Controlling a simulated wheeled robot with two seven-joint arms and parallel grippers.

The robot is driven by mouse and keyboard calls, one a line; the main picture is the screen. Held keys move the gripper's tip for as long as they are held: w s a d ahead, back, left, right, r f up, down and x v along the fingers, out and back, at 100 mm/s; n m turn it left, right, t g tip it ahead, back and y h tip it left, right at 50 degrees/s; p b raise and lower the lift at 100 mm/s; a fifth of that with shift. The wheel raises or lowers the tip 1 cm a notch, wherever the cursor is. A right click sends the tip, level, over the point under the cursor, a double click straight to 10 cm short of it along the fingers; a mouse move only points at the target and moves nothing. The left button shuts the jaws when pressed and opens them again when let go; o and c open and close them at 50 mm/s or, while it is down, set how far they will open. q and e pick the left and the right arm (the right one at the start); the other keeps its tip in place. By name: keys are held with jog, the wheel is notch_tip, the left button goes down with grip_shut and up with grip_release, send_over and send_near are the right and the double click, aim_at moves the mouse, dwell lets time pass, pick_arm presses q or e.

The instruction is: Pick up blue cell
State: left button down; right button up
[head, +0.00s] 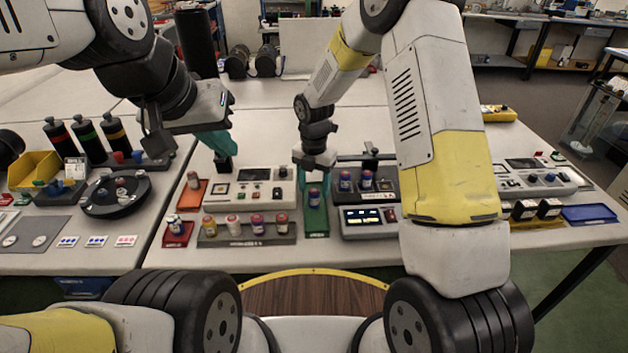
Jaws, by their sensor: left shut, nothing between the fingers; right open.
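A small blue cell (314,198) stands upright on a green tray (317,222) in the middle of the table. My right gripper (314,179) points down just above this cell, open, with a teal finger to either side. I cannot tell whether the fingers touch the cell. My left gripper (223,164) is shut and empty, to the left above the white instrument.
A rack (246,241) with several coloured cells stands left of the green tray. A red tray (178,234) holds another cell. A scale with a lit display (369,216) stands close on the right. A black round carousel (116,208) is at the left.

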aim_at(314, 190)
jog(key=shift+w+f, duration=0.1)
jog(key=shift+f, duration=1.85)
grip_shut()
jog(key=shift+r, duration=0.1)
